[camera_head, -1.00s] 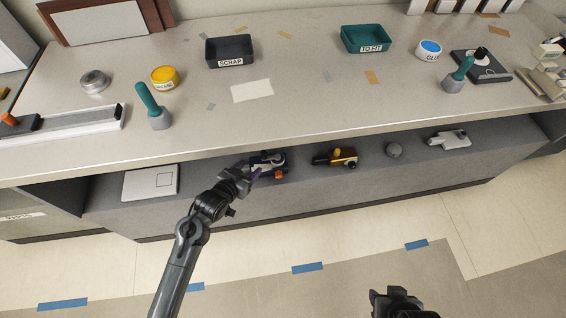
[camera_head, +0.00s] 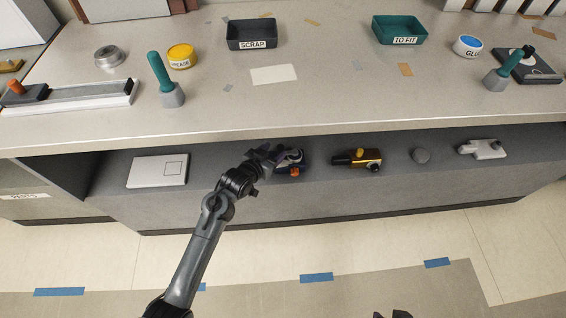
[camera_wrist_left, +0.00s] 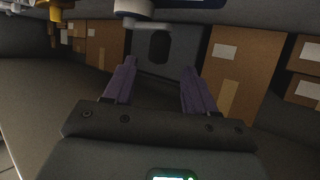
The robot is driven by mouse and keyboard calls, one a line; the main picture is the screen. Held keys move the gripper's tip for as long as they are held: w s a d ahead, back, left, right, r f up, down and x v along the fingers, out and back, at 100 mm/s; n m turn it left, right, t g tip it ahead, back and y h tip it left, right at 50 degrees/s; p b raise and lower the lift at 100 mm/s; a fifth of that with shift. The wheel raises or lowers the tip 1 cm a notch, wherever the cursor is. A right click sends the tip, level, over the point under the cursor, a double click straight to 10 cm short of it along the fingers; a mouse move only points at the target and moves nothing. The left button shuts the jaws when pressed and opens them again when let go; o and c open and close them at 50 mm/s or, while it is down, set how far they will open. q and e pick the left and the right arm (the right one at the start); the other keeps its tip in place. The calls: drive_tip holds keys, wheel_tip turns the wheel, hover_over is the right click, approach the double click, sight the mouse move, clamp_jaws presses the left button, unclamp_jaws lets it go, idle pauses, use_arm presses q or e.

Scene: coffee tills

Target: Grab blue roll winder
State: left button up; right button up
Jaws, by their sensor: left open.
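The blue roll winder (camera_head: 294,168) sits on the low grey shelf under the counter, in the head view. It shows a pale round part, a blue body and an orange knob, and is partly hidden by my left gripper. My left gripper (camera_head: 272,154) is at its left side, overlapping it in the picture; I cannot tell whether they touch. In the left wrist view the two purple-padded fingers (camera_wrist_left: 158,78) stand apart with nothing between them. A pale cylinder (camera_wrist_left: 133,8) shows at the top edge there. Only the tips of my right gripper (camera_head: 392,314) show at the bottom edge.
The counter edge (camera_head: 300,138) overhangs the shelf. Cardboard boxes (camera_wrist_left: 240,70) show in the wrist view.

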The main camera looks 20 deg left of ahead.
sight(279, 148)
use_arm(q)
drive_tip(key=b+x, duration=0.2)
drive_tip(key=x, duration=0.2)
drive_tip(key=shift+d+f, duration=0.15)
drive_tip(key=shift+w, duration=0.4)
drive_tip(key=shift+s, duration=0.1)
drive_tip(key=shift+c, duration=0.9)
clamp_jaws()
